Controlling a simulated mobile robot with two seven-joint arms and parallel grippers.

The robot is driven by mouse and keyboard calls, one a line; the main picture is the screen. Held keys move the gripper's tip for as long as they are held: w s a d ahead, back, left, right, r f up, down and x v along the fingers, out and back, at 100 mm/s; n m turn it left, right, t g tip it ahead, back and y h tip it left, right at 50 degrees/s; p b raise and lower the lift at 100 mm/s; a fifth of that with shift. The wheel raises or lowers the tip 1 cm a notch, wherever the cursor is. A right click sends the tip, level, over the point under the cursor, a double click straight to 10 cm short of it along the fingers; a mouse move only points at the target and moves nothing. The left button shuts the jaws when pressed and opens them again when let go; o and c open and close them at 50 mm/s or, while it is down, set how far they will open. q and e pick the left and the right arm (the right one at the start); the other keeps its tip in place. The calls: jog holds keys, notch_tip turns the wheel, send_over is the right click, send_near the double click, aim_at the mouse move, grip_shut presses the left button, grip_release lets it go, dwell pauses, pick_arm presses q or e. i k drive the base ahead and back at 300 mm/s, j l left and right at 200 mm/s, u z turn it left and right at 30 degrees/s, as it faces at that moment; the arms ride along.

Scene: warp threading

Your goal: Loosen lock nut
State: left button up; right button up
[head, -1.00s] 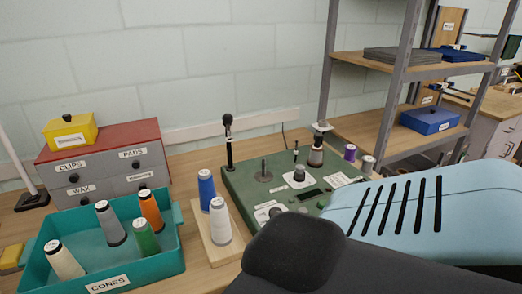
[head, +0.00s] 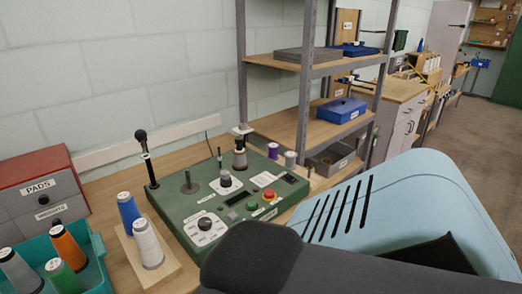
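The green machine panel (head: 205,215) lies on the wooden bench in the middle of the head view. It carries dials, a red button (head: 269,194), a green button (head: 252,207) and several upright posts. A tall black-topped post (head: 148,160) stands at its back left. A small fitting with a cone-like body (head: 240,153) stands at its back right corner. I cannot tell which part is the lock nut. A dark and light-blue arm part of mine covers the lower right. Neither gripper shows in the head view.
A blue cone (head: 129,212) and a white cone (head: 147,243) stand on a wooden board left of the panel. A teal bin (head: 96,262) with several cones is at the lower left. A metal shelf (head: 307,75) rises behind the panel; open floor lies at the right.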

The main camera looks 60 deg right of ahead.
aim_at(243, 126)
jog(key=z, duration=2.15)
jog(key=j, duration=0.35)
jog(key=i+j, duration=0.15)
jog(key=j, duration=0.2)
